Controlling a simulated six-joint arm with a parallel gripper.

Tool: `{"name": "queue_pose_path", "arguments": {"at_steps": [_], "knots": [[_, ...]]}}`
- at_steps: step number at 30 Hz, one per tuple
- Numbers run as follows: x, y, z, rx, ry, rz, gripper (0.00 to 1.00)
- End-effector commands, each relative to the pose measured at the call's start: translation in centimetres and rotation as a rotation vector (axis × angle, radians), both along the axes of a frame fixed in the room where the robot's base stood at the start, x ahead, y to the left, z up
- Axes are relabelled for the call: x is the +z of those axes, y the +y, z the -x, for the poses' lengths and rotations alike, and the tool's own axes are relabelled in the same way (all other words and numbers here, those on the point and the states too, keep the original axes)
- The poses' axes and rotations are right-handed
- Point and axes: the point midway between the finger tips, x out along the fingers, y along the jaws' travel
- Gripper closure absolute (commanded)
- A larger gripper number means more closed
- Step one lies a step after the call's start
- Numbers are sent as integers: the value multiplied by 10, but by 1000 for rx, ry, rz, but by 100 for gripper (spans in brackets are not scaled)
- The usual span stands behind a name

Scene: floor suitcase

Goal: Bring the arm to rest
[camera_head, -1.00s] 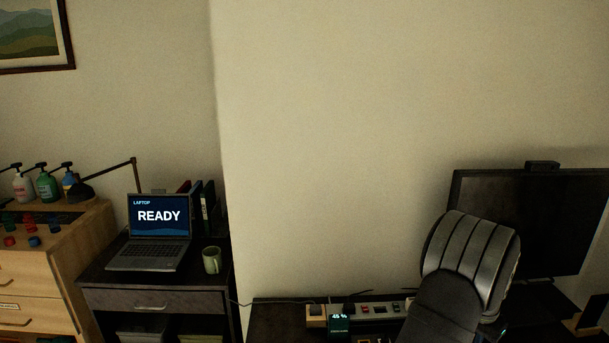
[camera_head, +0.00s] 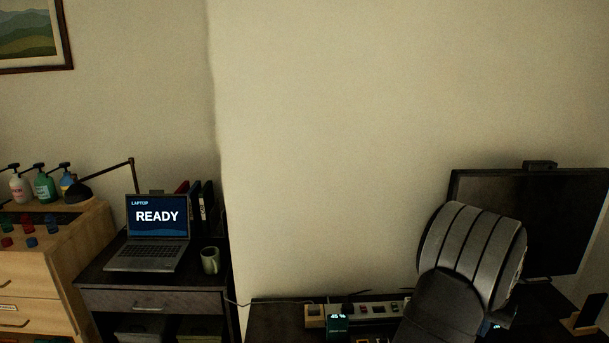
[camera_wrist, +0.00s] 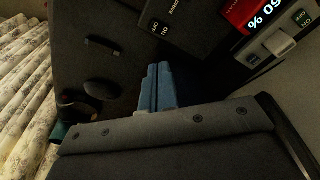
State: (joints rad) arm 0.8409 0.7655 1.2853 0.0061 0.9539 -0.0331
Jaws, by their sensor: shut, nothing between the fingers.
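My gripper (camera_wrist: 158,75) shows in the wrist view as two blue-grey fingers lying side by side, shut and empty. They are over a dark panel surface (camera_wrist: 85,15).
In the wrist view a red display (camera_wrist: 245,12) is at the top right. A laptop (camera_head: 157,216) and mug (camera_head: 210,260) stand left.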

Motion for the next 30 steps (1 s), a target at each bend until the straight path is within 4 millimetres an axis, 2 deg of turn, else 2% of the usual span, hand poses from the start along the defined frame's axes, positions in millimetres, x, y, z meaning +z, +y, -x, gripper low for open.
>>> {"name": "queue_pose_path", "arguments": {"at_steps": [18,30], "knots": [[30,-1,18,374,-12,-4,100],[34,-1,19,423,-15,-2,100]]}}
